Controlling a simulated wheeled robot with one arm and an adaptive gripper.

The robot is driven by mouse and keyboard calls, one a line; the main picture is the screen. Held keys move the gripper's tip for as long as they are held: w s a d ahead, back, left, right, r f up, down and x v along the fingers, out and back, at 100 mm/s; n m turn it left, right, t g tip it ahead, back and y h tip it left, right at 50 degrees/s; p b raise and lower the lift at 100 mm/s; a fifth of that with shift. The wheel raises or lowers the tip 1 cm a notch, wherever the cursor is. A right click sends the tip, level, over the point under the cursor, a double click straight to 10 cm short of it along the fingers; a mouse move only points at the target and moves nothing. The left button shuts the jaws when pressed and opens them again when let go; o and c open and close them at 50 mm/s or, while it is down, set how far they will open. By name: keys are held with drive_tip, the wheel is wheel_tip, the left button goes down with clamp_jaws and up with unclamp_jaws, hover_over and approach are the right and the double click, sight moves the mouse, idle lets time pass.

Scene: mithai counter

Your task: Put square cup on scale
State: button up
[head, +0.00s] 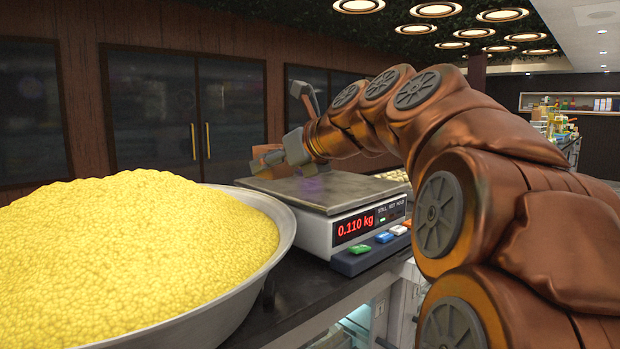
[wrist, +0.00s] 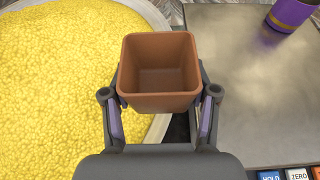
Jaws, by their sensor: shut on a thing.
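The square cup (wrist: 159,75) is orange-brown, empty inside and upright. My gripper (wrist: 160,98) is shut on it, with one finger on each side. In the head view the cup (head: 266,152) is partly hidden by my gripper (head: 283,154), near the far left part of the scale. The scale (head: 340,194) has a flat metal plate and a red display reading 0.110 kg. In the wrist view the cup appears over the gap between a bowl and the scale plate (wrist: 250,105). I cannot tell its exact height above the plate.
A large metal bowl (head: 283,238) heaped with yellow grains (head: 130,240) stands left of the scale. A purple container (wrist: 291,12) with a gold rim stands on the far part of the plate. Buttons (head: 384,238) line the scale's front. The plate's middle is clear.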

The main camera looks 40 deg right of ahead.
drive_tip(key=p, duration=0.2)
hover_over(320, 187)
drive_tip(key=shift+f, duration=0.7)
drive_tip(key=shift+w+d+f, duration=0.1)
drive_tip(key=shift+d, duration=0.05)
drive_tip(key=shift+f, duration=1.7)
drive_tip(key=o, duration=1)
drive_tip(key=shift+f, duration=0.1)
drive_tip(key=b+v, duration=0.1)
drive_tip(key=v, duration=1.1)
